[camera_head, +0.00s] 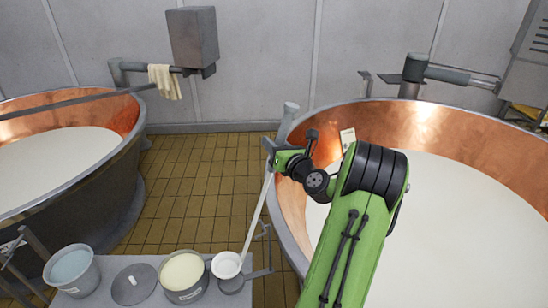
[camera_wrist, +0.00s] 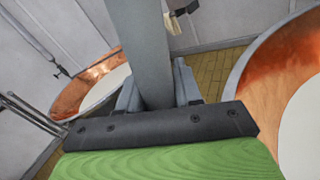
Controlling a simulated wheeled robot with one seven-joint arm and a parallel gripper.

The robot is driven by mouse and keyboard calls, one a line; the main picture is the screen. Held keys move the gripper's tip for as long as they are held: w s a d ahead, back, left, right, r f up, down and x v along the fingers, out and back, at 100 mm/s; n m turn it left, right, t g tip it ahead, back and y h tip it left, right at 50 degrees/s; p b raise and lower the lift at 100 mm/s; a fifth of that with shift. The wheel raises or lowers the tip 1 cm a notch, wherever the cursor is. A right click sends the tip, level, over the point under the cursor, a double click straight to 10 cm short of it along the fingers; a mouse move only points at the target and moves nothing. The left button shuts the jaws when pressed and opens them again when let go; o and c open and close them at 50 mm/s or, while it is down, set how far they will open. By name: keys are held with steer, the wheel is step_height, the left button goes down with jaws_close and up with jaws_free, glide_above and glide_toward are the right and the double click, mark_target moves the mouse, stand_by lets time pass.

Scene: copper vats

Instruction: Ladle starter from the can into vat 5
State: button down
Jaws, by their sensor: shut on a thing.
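My gripper (camera_head: 272,152) is shut on the upper end of a long ladle handle (camera_head: 257,219); in the wrist view the grey handle (camera_wrist: 138,45) stands between the two fingers (camera_wrist: 152,98). The handle slopes down to the ladle bowl (camera_head: 226,264), which is pale inside; I cannot tell whether that is liquid. The bowl is over the table, just right of the can (camera_head: 185,292), which is open and holds cream-coloured starter (camera_head: 183,271). A large copper-lined vat (camera_head: 440,122) with white milk (camera_head: 470,220) is on the right, partly behind my arm. No vat number is readable.
The grey table (camera_head: 208,301) also bears a lid (camera_head: 134,284) and a bucket (camera_head: 72,270) of bluish liquid. A bracket (camera_head: 262,255) stands at its right end. Another vat (camera_head: 115,165) is on the left. Tiled floor (camera_head: 195,185) lies open between the vats.

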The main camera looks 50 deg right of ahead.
step_height(320, 180, up, 8)
steer(key=p, duration=0.8)
steer(key=shift+r, duration=0.2)
